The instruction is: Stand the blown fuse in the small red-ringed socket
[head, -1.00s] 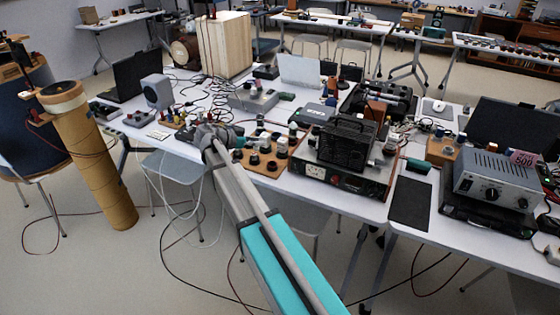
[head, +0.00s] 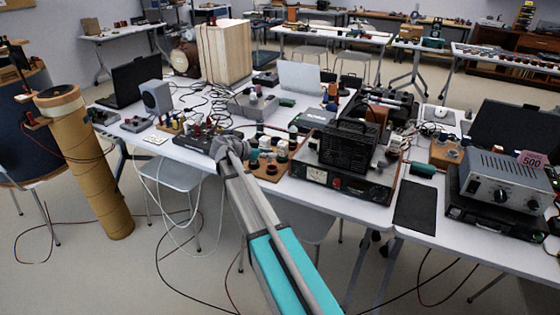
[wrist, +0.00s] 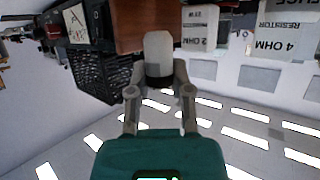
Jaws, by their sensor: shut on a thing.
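My gripper (wrist: 159,86) is shut on a pale cylinder with a dark band (wrist: 158,46), which I take to be the blown fuse. No writing on it can be read. In the head view my gripper (head: 226,140) is over the front of the bench, at the left end of a wooden board with several round parts (head: 268,176). My arm hides part of that board, and the held piece cannot be made out there. I cannot pick out the small red-ringed socket in either view.
A black meter unit (head: 345,183) stands close right of the board. A black strip with posts (head: 193,142) lies to the left. The wrist view shows a brown block (wrist: 140,37) beyond the held piece, and labels reading 4 OHM RESISTOR (wrist: 285,35) and 2 OHM (wrist: 199,42).

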